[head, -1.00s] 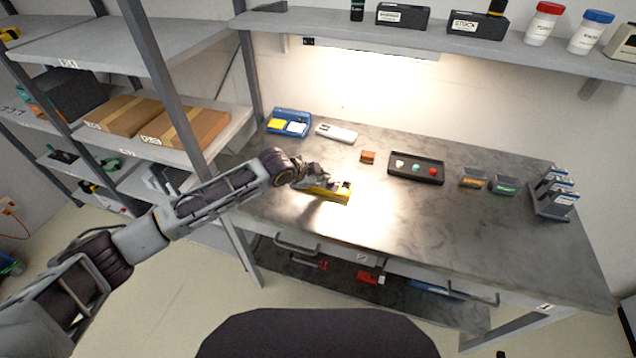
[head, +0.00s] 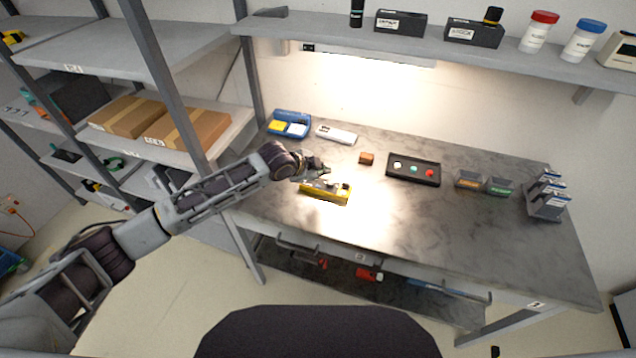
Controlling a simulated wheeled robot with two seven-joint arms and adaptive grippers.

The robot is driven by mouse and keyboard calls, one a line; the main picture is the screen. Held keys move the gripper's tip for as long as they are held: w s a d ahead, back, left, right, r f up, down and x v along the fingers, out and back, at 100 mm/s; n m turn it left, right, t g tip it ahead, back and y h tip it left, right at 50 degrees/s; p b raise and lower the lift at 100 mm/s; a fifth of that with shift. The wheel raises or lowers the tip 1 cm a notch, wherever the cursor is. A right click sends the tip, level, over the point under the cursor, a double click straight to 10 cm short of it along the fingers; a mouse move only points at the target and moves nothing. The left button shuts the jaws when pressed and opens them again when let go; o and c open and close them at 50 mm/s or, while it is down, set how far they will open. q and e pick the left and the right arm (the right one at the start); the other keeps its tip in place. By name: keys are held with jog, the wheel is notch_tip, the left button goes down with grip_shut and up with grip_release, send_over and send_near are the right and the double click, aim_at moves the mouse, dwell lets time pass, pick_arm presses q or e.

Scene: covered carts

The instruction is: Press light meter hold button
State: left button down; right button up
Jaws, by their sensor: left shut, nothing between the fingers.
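A yellow device with a grey face (head: 326,192), which looks like the light meter, lies flat on the grey workbench (head: 400,225). Its buttons are too small to make out. My left gripper (head: 325,170) is shut and empty. It is just behind the device's far edge in the head view and overlaps its upper part. I cannot tell whether the fingertips touch it. My right gripper is not in view.
Behind are a blue tray (head: 290,123), a white device (head: 336,134), a small brown block (head: 366,158) and a black button tray (head: 413,169). Card holders (head: 546,196) stand at right. An overhead shelf (head: 440,50) crosses the back. The bench front is clear.

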pick_arm(q)
jog(key=shift+r+p, duration=0.45)
jog(key=shift+r, duration=0.2)
jog(key=shift+d+f, duration=0.1)
dwell(0.4)
